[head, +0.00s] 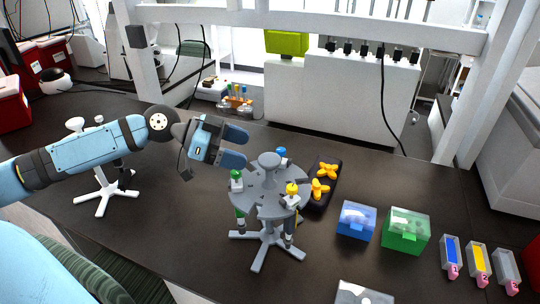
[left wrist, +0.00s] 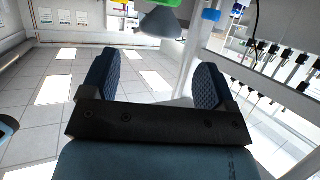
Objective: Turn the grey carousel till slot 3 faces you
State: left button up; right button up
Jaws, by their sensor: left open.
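The grey carousel (head: 265,192) stands upright on a cross-shaped foot on the dark bench. It has slots round its rim and a knob (head: 269,160) on top. Pipettes with a green (head: 236,176), a blue (head: 281,153) and a yellow (head: 291,189) top hang in it. No slot number is legible. My left gripper (head: 241,147) is open and empty, just left of and above the carousel, apart from the knob. In the left wrist view, its spread fingers (left wrist: 152,85) frame what seems to be the knob (left wrist: 160,23), upside down. My right gripper is out of view.
Right of the carousel are a black tray (head: 316,205) with yellow pieces, a blue box (head: 356,220) and a green box (head: 405,231). A second, white stand (head: 103,190) is behind my left arm. Bare bench lies between carousel and front edge.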

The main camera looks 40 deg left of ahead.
aim_at(268, 157)
pick_arm(q)
jog(key=p+x, duration=0.1)
jog(key=x, duration=0.4)
jog(key=shift+w+d+p, duration=0.2)
jog(key=shift+d+p, duration=0.05)
jog(key=shift+p, duration=0.05)
jog(key=shift+x, duration=0.9)
jog(key=shift+f, duration=0.2)
jog(key=c, duration=1.3)
